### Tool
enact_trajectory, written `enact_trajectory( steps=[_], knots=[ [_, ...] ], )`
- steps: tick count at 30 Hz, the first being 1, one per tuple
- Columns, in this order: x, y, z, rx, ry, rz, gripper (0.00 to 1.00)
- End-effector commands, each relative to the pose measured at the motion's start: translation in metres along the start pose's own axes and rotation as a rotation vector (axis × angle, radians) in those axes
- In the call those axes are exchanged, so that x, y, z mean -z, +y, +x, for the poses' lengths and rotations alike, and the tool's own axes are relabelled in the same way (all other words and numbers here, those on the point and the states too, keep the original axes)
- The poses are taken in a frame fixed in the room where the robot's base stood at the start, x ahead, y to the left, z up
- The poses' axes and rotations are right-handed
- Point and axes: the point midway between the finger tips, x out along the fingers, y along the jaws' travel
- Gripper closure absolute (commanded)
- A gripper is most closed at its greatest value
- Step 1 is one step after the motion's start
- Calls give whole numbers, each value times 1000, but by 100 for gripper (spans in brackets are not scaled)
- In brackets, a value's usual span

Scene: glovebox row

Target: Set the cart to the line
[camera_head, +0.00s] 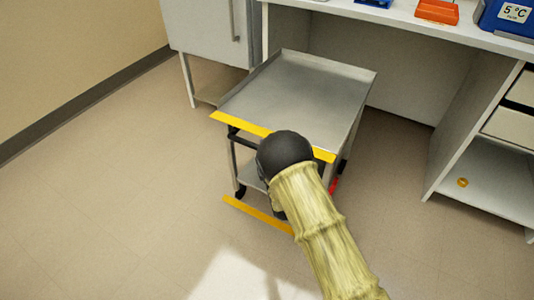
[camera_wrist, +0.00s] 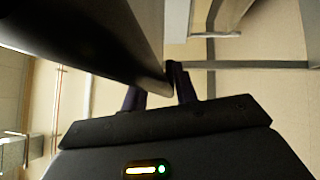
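The cart (camera_head: 300,95) has a grey metal tray top with a raised rim, a yellow strip along its near edge and a black handle (camera_head: 240,133) below that edge. A yellow line (camera_head: 258,214) lies on the floor in front of the cart, partly behind my arm. My arm's dark wrist covers the handle's middle, so my gripper is hidden in the head view. In the wrist view, my gripper (camera_wrist: 157,88) has two dark fingers apart, with a broad dark bar-like shape (camera_wrist: 100,40) across them. Whether they are closed on it is unclear.
A white bench (camera_head: 440,25) stands behind the cart, with a grey cabinet (camera_head: 205,30) at left and shelves with drawers at right. A small yellow ring (camera_head: 462,182) lies on the low shelf. The floor at left is clear.

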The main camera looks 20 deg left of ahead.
Motion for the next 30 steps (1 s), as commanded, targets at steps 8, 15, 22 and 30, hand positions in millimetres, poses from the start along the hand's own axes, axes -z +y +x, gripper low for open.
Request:
enact_trajectory(
  steps=[8, 15, 22, 30],
  knots=[
    [0, 1, -22, 3, 0, 0, 71],
    [0, 1, -68, 5, 1, -2, 71],
    [0, 0, -115, 6, 1, -2, 71],
    [3, -7, -139, 7, 6, -4, 71]
  ],
)
